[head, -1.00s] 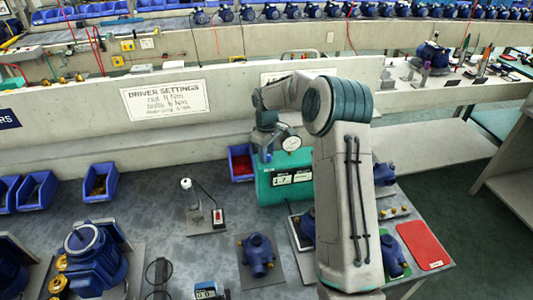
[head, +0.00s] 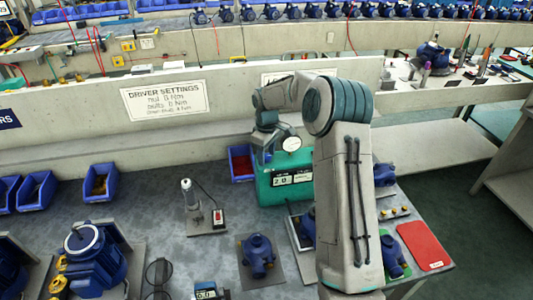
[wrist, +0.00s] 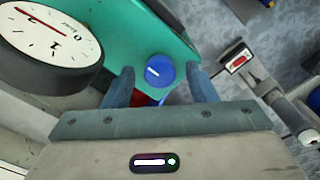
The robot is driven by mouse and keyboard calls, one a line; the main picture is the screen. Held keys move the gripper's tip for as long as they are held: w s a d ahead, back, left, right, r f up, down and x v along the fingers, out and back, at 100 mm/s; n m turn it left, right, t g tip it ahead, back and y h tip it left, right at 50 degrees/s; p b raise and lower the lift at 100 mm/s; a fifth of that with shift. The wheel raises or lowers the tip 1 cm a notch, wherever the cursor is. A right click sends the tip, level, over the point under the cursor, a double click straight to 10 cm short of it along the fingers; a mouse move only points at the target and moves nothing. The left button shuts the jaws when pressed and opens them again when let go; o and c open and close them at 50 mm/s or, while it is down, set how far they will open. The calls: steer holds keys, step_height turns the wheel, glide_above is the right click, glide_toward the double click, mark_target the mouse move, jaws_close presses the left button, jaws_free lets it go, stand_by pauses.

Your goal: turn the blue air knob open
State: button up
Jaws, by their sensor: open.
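The blue air knob (wrist: 159,71) is a round knob with a white mark line on the teal air unit (wrist: 120,25). My gripper (wrist: 160,68) is open, with one finger on each side of the knob in the wrist view. A gap shows between each finger and the knob, and I cannot tell the depth between them. In the head view the teal unit (head: 268,190) stands behind my arm, with a display that seems to read 2.0. My gripper's fingers and the knob cannot be made out there.
A round dial gauge (wrist: 48,42) sits close to my gripper; it also shows in the head view (head: 291,143). A red-filled blue bin (head: 242,163) stands left of the unit. A tool on a stand (head: 190,200) and a red board (head: 424,246) are on the table.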

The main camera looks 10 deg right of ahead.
mark_target(267, 157)
step_height(267, 157, up, 14)
steer(key=b, duration=0.1)
stand_by(0.4)
steer(key=shift+f, duration=0.1)
steer(key=s+a+r+m+t+h, duration=0.1)
steer(key=s+r+m, duration=0.15)
steer(key=s, duration=0.65)
steer(key=s+a+r+m+t, duration=0.1)
steer(key=s+r, duration=0.3)
steer(key=s, duration=0.4)
steer(key=s+f+m, duration=0.2)
steer(key=s+f, duration=0.1)
steer(key=s, duration=0.7)
steer(key=s+d+f+m+t+y, duration=0.1)
steer(key=s+f+m, duration=0.2)
steer(key=s, duration=0.7)
steer(key=shift+s+d+m, duration=0.2)
steer(key=shift+d+m, duration=0.1)
steer(key=shift+m, duration=0.05)
